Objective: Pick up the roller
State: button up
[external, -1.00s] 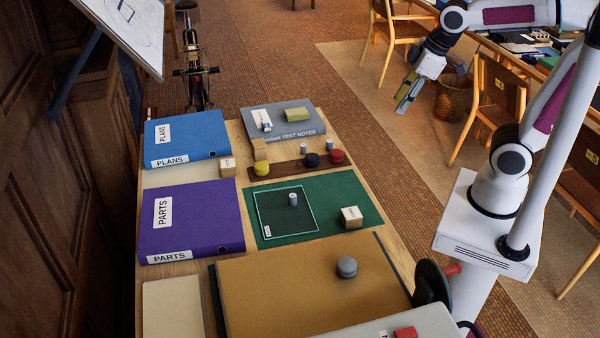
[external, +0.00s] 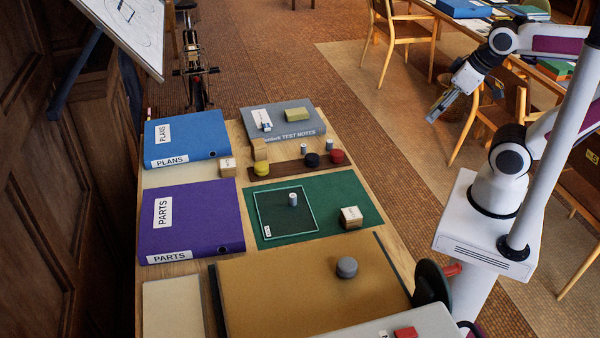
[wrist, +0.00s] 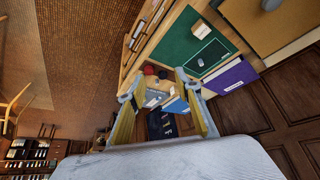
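Several small grey cylinders could be the roller; I cannot tell which by name. One (external: 293,199) stands inside the outlined square on the green mat (external: 340,191) and also shows in the wrist view (wrist: 200,62). Two more, a left one (external: 303,148) and a right one (external: 331,147), stand near the brown strip with the round knobs. My gripper (external: 435,116) is in the air to the right of the table, well away from all of them. In the wrist view its two yellow-padded fingers (wrist: 155,85) are spread apart with nothing held between them.
A purple binder (external: 190,220), a blue binder (external: 187,136) and a grey book (external: 300,132) lie on the table. Yellow, black and red knobs (external: 337,156) sit on the brown strip. A wooden block (external: 351,217) is on the mat; a grey knob (external: 347,267) is on the tan board.

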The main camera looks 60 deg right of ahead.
jog(key=shift+o, duration=0.6)
jog(key=shift+d+f, duration=0.1)
jog(key=w+d+f+m+g, duration=0.1)
jog(key=w+d+f, duration=0.3)
jog(key=w+f, duration=0.4)
jog(key=w+d+f+m+g+h, duration=0.1)
jog(key=w+d+f, duration=0.3)
jog(key=w+f, duration=0.5)
jog(key=w+d+f+m+g, duration=0.1)
jog(key=w+d+f, duration=0.4)
jog(key=w+f, duration=0.4)
jog(key=shift+w+f, duration=0.2)
jog(key=shift+w, duration=1.6)
jog(key=shift+m+t+h, duration=0.3)
jog(key=shift+m+t, duration=0.4)
jog(key=shift+t, duration=0.1)
jog(key=w, duration=0.1)
jog(key=w+r, duration=0.1)
jog(key=w, duration=0.1)
jog(key=w+r, duration=0.1)
jog(key=w, duration=0.1)
jog(key=shift+w+d, duration=0.1)
jog(key=shift+d, duration=0.2)
jog(key=shift+f, duration=0.15)
